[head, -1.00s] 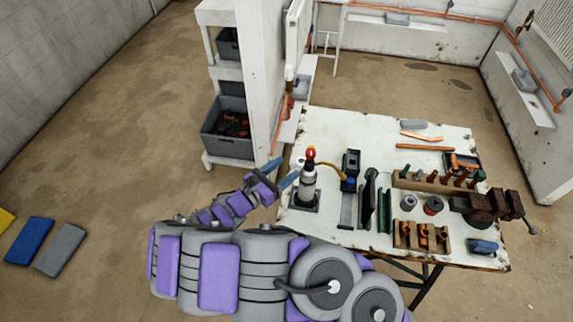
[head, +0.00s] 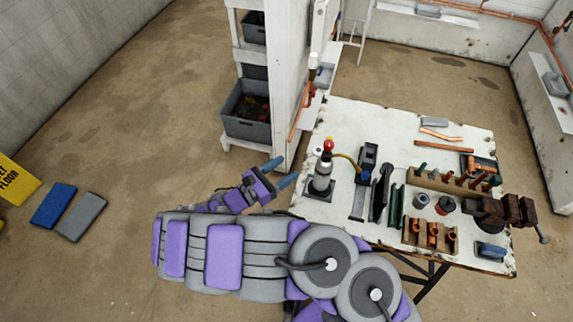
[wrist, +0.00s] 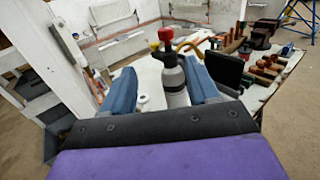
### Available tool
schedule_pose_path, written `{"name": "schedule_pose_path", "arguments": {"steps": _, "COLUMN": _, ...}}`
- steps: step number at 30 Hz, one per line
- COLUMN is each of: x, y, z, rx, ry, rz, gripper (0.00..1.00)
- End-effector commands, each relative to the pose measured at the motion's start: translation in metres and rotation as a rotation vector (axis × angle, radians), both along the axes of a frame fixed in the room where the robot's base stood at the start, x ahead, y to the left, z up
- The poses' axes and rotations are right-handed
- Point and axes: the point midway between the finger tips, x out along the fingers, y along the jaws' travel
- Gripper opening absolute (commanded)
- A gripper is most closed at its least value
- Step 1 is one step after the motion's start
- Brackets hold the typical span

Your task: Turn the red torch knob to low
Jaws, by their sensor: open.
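The torch (head: 322,174) stands upright on the near left corner of the white workbench, a pale grey cylinder on a dark base. Its red knob (head: 328,145) is at the top, and a yellow-brown hose runs right from it. My gripper (head: 281,171) is open and empty, left of the torch with a gap between. In the wrist view, the torch body (wrist: 174,82) shows beyond and between the two blue fingers, nearer the right one. The red knob (wrist: 166,35) rises above the fingertips there. I cannot read the knob's setting.
The workbench (head: 370,115) holds a dark block-shaped device (head: 368,157), a rack of tools (head: 450,182), copper fittings (head: 432,236) and a vise (head: 500,210) to the right. A white partition with shelves and a grey crate (head: 246,125) stands behind my gripper.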

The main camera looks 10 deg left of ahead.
Motion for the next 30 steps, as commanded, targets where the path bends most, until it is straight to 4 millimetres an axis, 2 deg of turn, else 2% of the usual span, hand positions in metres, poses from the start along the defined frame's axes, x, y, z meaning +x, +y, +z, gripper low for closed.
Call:
{"name": "schedule_pose_path", "arguments": {"steps": 7, "x": -0.009, "y": 0.008, "z": 0.000, "rx": -0.001, "ry": 0.001, "rz": 0.001, "gripper": 0.60}}
{"name": "schedule_pose_path", "arguments": {"steps": 25, "x": -0.010, "y": 0.008, "z": 0.000, "rx": -0.001, "ry": 0.000, "rz": -0.001, "gripper": 0.60}}
{"name": "schedule_pose_path", "arguments": {"steps": 30, "x": -0.021, "y": 0.017, "z": 0.000, "rx": -0.001, "ry": 0.000, "rz": 0.001, "gripper": 0.60}}
